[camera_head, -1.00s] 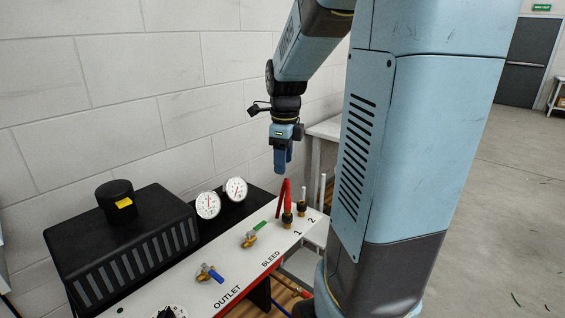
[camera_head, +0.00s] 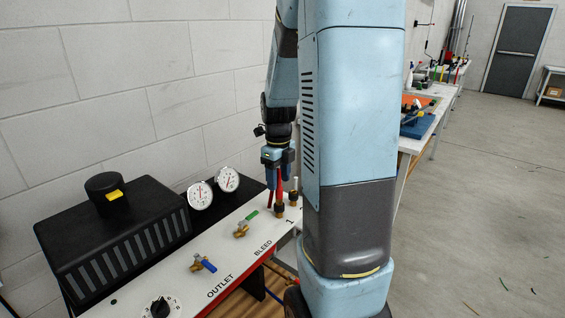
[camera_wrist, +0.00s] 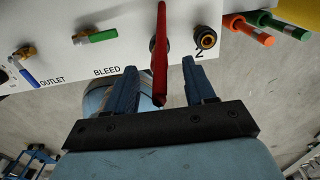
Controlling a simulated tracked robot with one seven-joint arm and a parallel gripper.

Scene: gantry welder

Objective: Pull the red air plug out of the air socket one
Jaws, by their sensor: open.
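The red air plug (camera_head: 280,189) stands upright in the brass air socket one (camera_head: 280,210), near the right end of the white panel. A red hose (camera_head: 270,200) shows just left of it. My gripper (camera_head: 279,182) points down over the plug, with a blue finger on each side of it. The fingers are open. In the wrist view the long red shape (camera_wrist: 160,60) lies between the two fingers (camera_wrist: 160,75), with visible gaps on both sides. Socket two (camera_head: 294,199) stands to the right; its open mouth shows in the wrist view (camera_wrist: 206,39).
The panel carries a green-handled bleed valve (camera_head: 243,228), a blue-handled outlet valve (camera_head: 203,263) and two gauges (camera_head: 200,196). A black ribbed unit (camera_head: 118,240) stands at left, and a wall runs behind. Orange and green parts (camera_wrist: 252,30) lie right of socket two in the wrist view.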

